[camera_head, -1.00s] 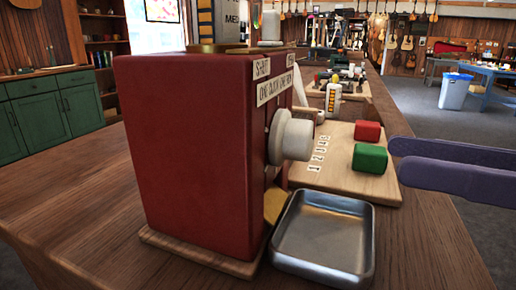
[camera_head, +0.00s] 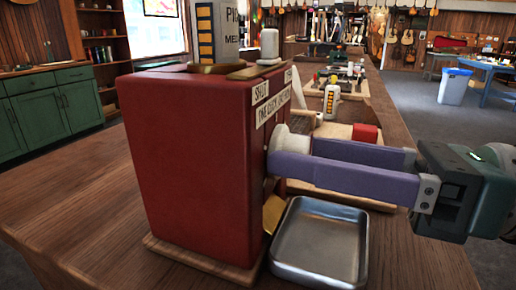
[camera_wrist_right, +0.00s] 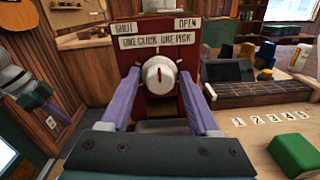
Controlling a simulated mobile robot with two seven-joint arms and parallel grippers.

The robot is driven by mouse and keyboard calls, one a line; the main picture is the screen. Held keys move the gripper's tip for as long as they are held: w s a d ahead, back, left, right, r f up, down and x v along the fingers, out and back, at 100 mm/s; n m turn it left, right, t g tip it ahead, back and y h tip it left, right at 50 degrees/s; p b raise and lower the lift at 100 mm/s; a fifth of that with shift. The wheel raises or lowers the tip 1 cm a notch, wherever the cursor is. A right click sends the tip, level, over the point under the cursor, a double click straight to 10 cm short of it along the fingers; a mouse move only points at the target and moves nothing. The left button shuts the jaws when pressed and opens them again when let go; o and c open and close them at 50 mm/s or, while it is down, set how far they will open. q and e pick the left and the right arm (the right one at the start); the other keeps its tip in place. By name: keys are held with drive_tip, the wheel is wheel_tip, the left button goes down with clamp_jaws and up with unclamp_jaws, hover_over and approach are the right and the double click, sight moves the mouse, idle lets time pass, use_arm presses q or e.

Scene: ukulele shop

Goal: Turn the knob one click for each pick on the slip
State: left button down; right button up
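The pale round knob (camera_head: 281,131) is on the side of a red box (camera_head: 190,165). In the right wrist view the knob (camera_wrist_right: 159,74) has a red mark pointing about straight up, below labels reading SHUT, OPEN and ONE CLICK ONE PICK. My right gripper (camera_head: 290,154) is open, with its purple fingers reaching in from the right. My left gripper is not in view.
An empty metal tray (camera_head: 320,245) sits below the knob. Beyond my fingers is a wooden board with a red block (camera_head: 365,133). The wrist view shows a green block (camera_wrist_right: 296,155) and numbered cards (camera_wrist_right: 272,119). A white bottle (camera_head: 269,46) is on the box.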

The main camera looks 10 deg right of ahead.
drive_tip(key=c, duration=0.9)
drive_tip(key=shift+m, duration=0.3)
